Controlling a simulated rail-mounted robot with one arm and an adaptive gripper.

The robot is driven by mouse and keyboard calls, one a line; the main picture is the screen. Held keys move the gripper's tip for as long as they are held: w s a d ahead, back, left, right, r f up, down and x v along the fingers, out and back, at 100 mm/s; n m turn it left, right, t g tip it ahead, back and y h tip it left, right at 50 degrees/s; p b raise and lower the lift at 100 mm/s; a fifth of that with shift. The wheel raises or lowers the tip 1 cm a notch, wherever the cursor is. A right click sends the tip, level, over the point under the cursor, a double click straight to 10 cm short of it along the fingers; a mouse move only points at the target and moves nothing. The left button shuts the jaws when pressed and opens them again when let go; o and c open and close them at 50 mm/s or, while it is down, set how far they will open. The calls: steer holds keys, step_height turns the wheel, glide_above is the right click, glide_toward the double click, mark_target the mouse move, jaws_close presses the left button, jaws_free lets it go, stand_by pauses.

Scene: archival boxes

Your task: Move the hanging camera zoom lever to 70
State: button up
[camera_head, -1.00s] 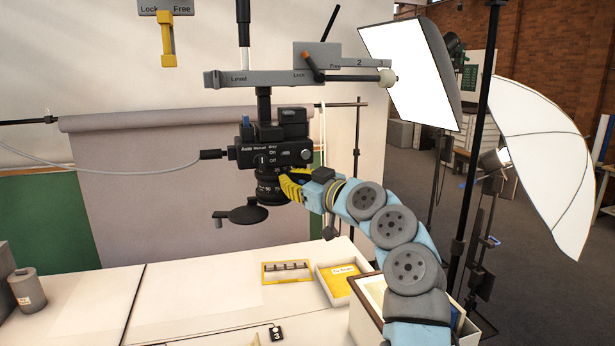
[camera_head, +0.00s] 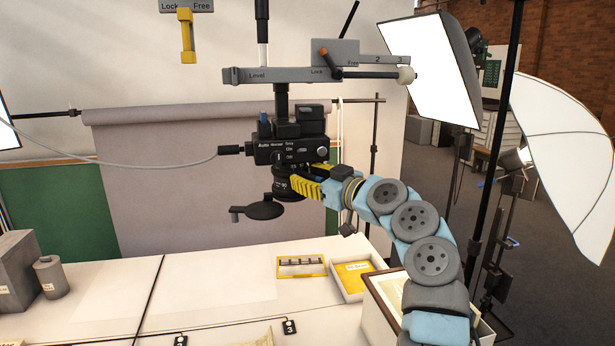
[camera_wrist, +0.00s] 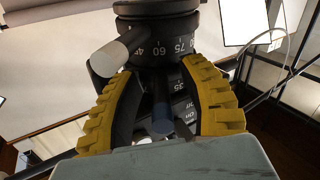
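The black camera (camera_head: 290,150) hangs from a grey bar, lens pointing down. Its zoom lens (camera_head: 281,182) carries white numbers. In the wrist view the zoom ring (camera_wrist: 165,45) shows 60 and 75, with a partly cut number left of 60. I cannot make out the lever in the head view. My gripper (camera_head: 297,183) reaches the lens from the right. In the wrist view its yellow fingers (camera_wrist: 160,85) are spread, with nothing clamped between them.
A black disc on an arm (camera_head: 264,210) sits just under the lens. A grey cable (camera_head: 150,163) runs to the camera's left side. The table (camera_head: 215,275) below holds a yellow-framed case (camera_head: 301,266) and an open box (camera_head: 358,280). Studio lights stand at right.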

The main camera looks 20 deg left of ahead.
steer(key=shift+d, duration=0.1)
steer(key=v, duration=1.1)
steer(key=shift+s+d, duration=0.2)
steer(key=shift+d, duration=0.15)
steer(key=shift+r, duration=0.1)
